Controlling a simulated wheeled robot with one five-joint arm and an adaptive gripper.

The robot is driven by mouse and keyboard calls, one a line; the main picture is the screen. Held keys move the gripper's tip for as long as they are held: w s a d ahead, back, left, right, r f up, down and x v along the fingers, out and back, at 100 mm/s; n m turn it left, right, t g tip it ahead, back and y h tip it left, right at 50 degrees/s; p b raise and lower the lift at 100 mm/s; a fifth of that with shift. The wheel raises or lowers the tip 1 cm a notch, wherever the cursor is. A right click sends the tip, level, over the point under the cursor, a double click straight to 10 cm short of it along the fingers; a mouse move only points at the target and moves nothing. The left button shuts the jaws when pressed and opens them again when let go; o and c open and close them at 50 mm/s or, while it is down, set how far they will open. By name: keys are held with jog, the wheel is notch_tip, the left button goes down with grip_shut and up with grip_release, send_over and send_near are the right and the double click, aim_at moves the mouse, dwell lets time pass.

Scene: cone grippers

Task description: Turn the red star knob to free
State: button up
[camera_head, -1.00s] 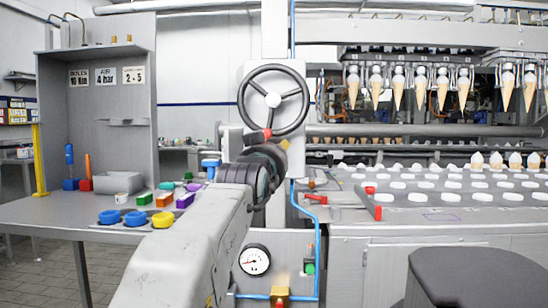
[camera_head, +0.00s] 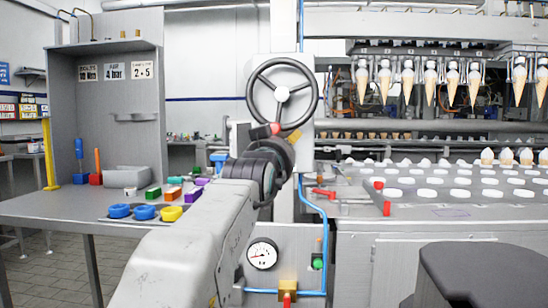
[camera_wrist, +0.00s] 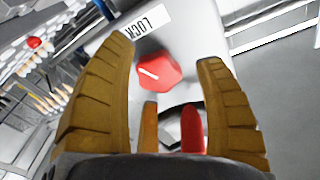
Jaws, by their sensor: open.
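The red star knob (camera_wrist: 158,72) shows in the wrist view, with a white line on its face. It sits on a pale panel just below a white label (camera_wrist: 148,20) reading LOCK, seen upside down. My gripper (camera_wrist: 163,55) is open, with its tan ribbed fingers apart on either side of the knob in the picture. I cannot tell whether they touch it. A red piece and an orange piece show between the fingers, lower down. In the head view my gripper (camera_head: 285,135) is in front of the post below the handwheel.
The black handwheel (camera_head: 282,95) is just above my gripper. A blue hose (camera_head: 322,210) and a gauge (camera_head: 262,254) are below. The cone conveyor (camera_head: 450,185) lies right, with red handles at its near edge. The left bench (camera_head: 60,208) holds coloured blocks and rings.

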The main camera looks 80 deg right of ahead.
jog(key=a, duration=1.1)
jog(key=shift+w+f, duration=0.25)
jog(key=shift+f, duration=0.05)
jog(key=shift+d, duration=0.1)
